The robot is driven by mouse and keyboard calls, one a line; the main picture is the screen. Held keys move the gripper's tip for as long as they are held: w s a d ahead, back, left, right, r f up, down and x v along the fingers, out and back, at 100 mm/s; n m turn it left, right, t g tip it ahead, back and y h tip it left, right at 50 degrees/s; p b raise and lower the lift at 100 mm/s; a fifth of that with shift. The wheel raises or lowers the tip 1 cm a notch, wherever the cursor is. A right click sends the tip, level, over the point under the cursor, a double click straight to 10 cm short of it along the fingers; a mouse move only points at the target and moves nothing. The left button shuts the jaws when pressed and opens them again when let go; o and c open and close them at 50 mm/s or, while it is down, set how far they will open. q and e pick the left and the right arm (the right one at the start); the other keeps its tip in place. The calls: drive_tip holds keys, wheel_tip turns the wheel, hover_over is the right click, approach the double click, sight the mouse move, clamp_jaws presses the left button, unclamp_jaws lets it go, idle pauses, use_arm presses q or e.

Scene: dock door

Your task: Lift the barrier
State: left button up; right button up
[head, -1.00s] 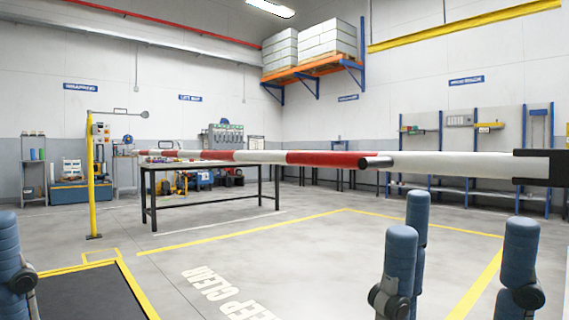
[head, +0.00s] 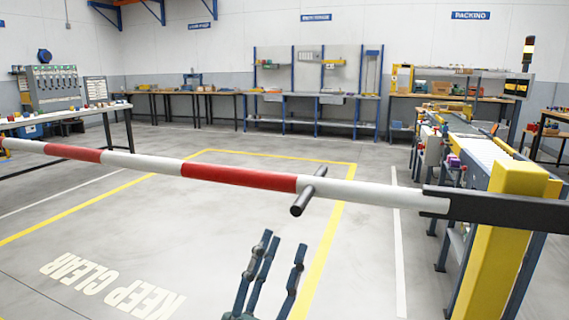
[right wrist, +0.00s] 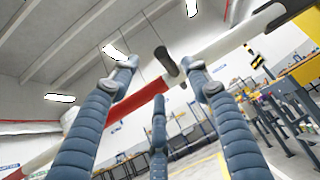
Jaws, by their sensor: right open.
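The barrier (head: 240,178) is a long red and white bar that lies level across the head view. Its right end sits in a black bracket (head: 490,208) on a yellow post (head: 497,240). A dark handle (head: 308,193) sticks out from the bar toward me. My right gripper (head: 277,257) is open and empty, below and a little left of the handle, apart from it. In the right wrist view the handle (right wrist: 166,62) shows beyond and between the open fingers, with the bar (right wrist: 222,46) behind it. My left gripper is out of view.
A conveyor (head: 480,140) with items stands behind the post at right. A work table (head: 70,118) stands at left behind the bar. The floor marked "KEEP CLEAR" (head: 110,285) is free. Benches (head: 315,100) line the back wall.

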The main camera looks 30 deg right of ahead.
sight(300, 196)
use_arm(q)
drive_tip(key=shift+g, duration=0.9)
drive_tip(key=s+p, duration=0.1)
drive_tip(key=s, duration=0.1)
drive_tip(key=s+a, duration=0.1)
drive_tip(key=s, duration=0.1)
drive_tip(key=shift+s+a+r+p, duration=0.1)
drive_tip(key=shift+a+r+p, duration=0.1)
drive_tip(key=shift+p, duration=0.15)
use_arm(e)
drive_tip(key=shift+m+g, duration=0.4)
drive_tip(key=shift+m, duration=0.1)
drive_tip(key=x, duration=0.7)
drive_tip(key=w+f+x, duration=0.1)
drive_tip(key=x, duration=0.2)
drive_tip(key=shift+w+d+r, duration=0.1)
drive_tip(key=shift+d+r, duration=0.1)
drive_tip(key=shift+d, duration=0.45)
drive_tip(key=shift+r, duration=0.1)
clamp_jaws()
